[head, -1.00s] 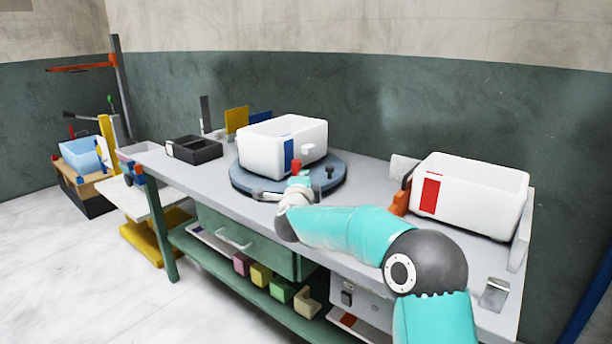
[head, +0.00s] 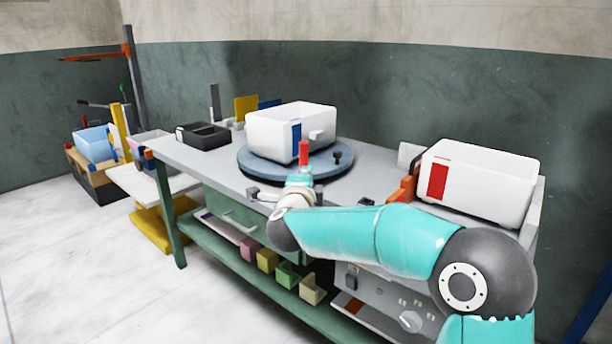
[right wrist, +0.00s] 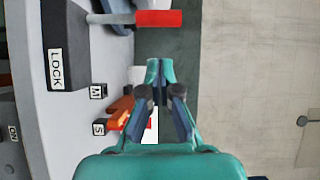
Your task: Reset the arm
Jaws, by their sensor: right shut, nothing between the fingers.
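My right gripper (head: 299,180) is at the front edge of the bench, close to a red lever handle (head: 303,152). In the right wrist view my right gripper (right wrist: 165,92) has its fingers together with nothing between them. There the red handle (right wrist: 158,18) sits on a grey rod, apart from the fingertips, beside a dark block marked LOCK (right wrist: 68,45). The lever's base is hidden in the head view. My left gripper is in neither current view.
A white bin with a blue patch (head: 274,132) stands on the round turntable (head: 252,171). A white bin with a red patch (head: 485,185) stands at the right beside an orange part (head: 404,188). A black tray (head: 204,136) is at the left. Small blocks marked M (right wrist: 98,91) and S (right wrist: 98,127) are near the gripper.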

